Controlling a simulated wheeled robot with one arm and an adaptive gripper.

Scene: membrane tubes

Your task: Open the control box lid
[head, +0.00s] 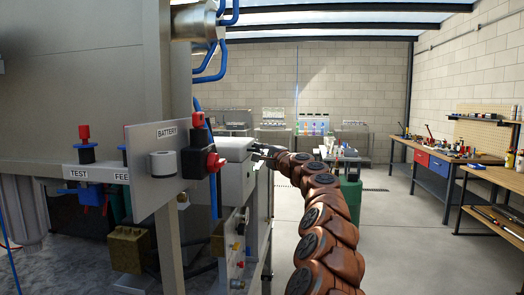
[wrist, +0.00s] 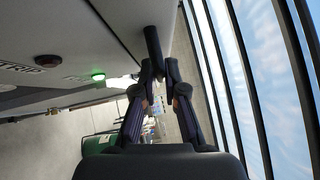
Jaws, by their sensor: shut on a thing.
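The control box (head: 235,148) is a pale grey box at the centre-left of the head view, beyond the battery plate. My gripper (head: 260,151) is at its right side, at the end of my brown arm. In the wrist view, the pale box face (wrist: 50,30) fills the upper left, with a "TRIP" label, a dark red button and a lit green lamp. A dark round handle (wrist: 152,42) stands out beside that face. My gripper (wrist: 159,72) is shut on the end of this handle. Whether the lid stands slightly ajar cannot be told.
The battery plate (head: 155,165) with its red and black switch (head: 202,150) stands left of the box. Blue pipes (head: 210,60) hang above. A workbench (head: 445,158) is at the right. The floor (head: 400,240) right of my arm is clear.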

